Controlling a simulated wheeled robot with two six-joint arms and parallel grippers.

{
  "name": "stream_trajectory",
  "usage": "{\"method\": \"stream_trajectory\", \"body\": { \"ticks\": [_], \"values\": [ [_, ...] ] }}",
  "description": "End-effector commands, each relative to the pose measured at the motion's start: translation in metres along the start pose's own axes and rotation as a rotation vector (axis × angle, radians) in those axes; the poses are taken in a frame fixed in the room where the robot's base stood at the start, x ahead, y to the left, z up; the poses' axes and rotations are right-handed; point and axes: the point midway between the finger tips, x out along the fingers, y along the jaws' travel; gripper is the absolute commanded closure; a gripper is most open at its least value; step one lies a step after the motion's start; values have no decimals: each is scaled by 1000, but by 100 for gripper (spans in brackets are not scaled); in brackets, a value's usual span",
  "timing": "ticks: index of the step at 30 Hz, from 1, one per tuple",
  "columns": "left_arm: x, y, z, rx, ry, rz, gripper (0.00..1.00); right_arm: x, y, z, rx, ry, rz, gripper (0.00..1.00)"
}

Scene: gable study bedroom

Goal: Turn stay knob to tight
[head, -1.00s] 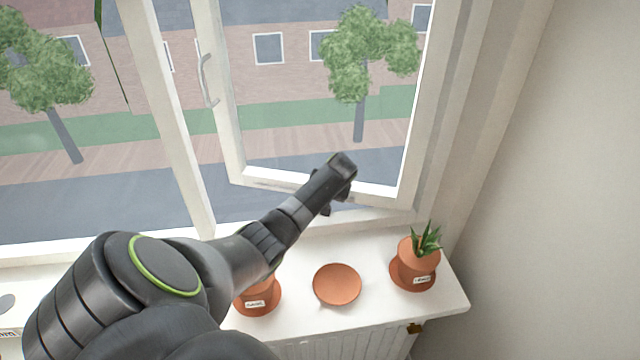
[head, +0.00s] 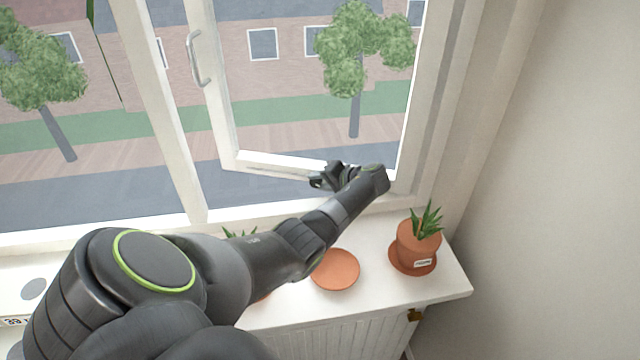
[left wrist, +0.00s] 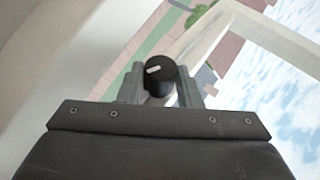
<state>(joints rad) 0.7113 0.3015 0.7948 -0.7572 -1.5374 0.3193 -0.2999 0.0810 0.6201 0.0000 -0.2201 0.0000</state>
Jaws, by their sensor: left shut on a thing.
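The stay knob (left wrist: 161,68) is a round black knob with a short white mark on its face, seen in the left wrist view by the lower window frame. My left gripper (left wrist: 160,80) is shut on it, one finger on each side. In the head view my left gripper (head: 324,178) is at the bottom rail of the open window sash (head: 262,160), with its fingers pointing left. The knob cannot be made out there. The stay arm and any tight marking cannot be made out. My right gripper is not in view.
Below, the white sill (head: 375,285) holds a potted plant (head: 418,240) at the right and an empty terracotta saucer (head: 335,270). Another plant (head: 240,233) is mostly hidden behind my left arm. A radiator (head: 345,335) is under the sill. The wall (head: 570,200) is at right.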

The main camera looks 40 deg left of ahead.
Motion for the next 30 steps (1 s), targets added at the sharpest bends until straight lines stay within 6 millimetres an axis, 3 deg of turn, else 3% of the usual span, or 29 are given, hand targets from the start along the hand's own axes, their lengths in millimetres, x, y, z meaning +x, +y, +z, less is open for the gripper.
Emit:
{"method": "stream_trajectory", "body": {
  "ticks": [13, 14, 18, 30],
  "values": [
    [0, 1, 0, 4, 1, -8, 91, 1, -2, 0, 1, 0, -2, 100],
    [0, 1, 0, 4, 1, -8, 67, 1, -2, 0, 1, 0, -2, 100],
    [0, 0, 0, 4, 1, -8, 49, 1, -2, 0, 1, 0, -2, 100],
    [-6, 1, 0, 4, 2, -7, 47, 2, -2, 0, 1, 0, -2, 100]
  ]
}}
